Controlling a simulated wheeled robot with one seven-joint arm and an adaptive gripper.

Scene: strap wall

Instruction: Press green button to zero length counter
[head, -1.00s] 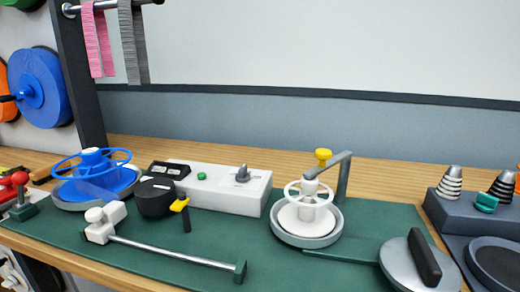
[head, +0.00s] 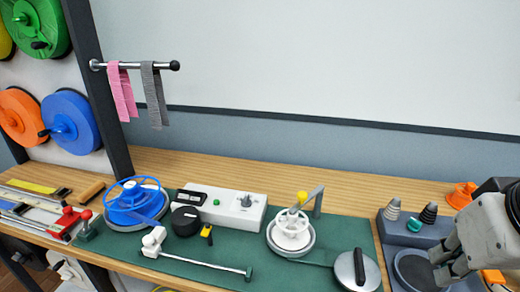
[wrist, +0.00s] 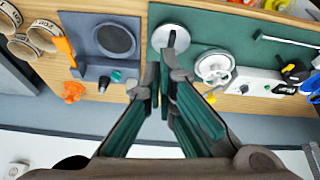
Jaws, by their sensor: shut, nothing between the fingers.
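The small green button (head: 216,202) is on top of the white control box (head: 243,213), between a dark display and a grey knob. In the wrist view the white box (wrist: 243,80) lies right of my fingers, and the button (wrist: 267,87) is a tiny green dot on it. My gripper (head: 455,270) is at the right edge of the head view, over the right end of the bench and well apart from the button. The wrist view shows its green-padded fingers (wrist: 166,72) shut and empty, over the bench.
A white wheel (head: 291,230) with a yellow-topped crank arm stands right of the box. A black round dial (head: 185,220) sits in front of it, and a blue reel (head: 136,202) is to its left. A grey block with cones (head: 407,232) lies near my gripper.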

